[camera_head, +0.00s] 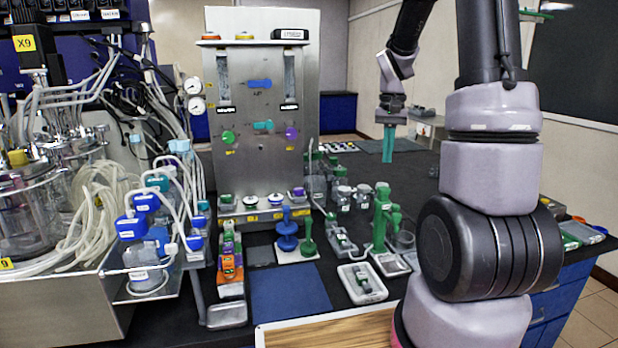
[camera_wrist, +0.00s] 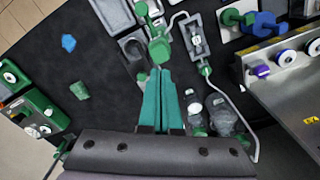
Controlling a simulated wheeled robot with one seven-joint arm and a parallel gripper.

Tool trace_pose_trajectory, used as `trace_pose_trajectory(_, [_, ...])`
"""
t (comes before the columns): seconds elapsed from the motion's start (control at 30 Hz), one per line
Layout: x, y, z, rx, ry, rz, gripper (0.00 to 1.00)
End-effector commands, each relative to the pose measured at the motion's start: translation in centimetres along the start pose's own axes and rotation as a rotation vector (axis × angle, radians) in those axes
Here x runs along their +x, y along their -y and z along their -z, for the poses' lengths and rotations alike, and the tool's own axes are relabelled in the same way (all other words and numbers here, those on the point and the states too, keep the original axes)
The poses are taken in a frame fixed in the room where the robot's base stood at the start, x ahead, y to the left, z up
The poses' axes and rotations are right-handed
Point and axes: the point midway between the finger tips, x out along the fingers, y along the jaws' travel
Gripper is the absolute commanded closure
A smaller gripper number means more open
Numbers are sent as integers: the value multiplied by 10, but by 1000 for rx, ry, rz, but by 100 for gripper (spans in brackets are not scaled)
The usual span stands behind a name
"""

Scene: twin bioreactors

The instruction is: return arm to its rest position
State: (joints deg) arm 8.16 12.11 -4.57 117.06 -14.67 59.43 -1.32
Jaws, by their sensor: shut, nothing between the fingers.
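My arm rises on the right side of the head view and bends over at the top. My gripper (camera_head: 388,160) hangs from it with teal fingers pointing down, above the back part of the black bench. In the wrist view my gripper (camera_wrist: 160,72) has its two teal fingers together, with nothing visible between them. The fingertips appear in front of a green stand (camera_wrist: 158,48) in that view. The same kind of green stand (camera_head: 380,215) stands below and slightly left of the gripper in the head view.
A steel panel (camera_head: 262,130) with gauges and knobs stands left of the gripper. Bottles with blue caps (camera_head: 146,203) and tubing crowd the left. A white tray (camera_head: 361,284) and a blue mat (camera_head: 290,290) lie in front. The black bench (camera_wrist: 75,110) has bare patches.

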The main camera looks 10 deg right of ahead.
Motion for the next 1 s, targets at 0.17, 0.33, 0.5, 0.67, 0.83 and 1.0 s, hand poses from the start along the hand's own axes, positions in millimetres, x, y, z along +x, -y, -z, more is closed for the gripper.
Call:
trace_pose_trajectory(0.17, [-26, 8, -17, -9, -48, 37, 100])
trace_pose_trajectory(0.33, [-77, 20, -64, -33, -154, 121, 100])
trace_pose_trajectory(0.5, [-118, 28, -119, -62, -264, 216, 100])
trace_pose_trajectory(0.67, [-143, 29, -172, -89, -363, 304, 100])
trace_pose_trajectory(0.83, [-155, 27, -214, -114, -443, 376, 100])
trace_pose_trajectory(1.0, [-158, 26, -234, -124, -480, 412, 100])
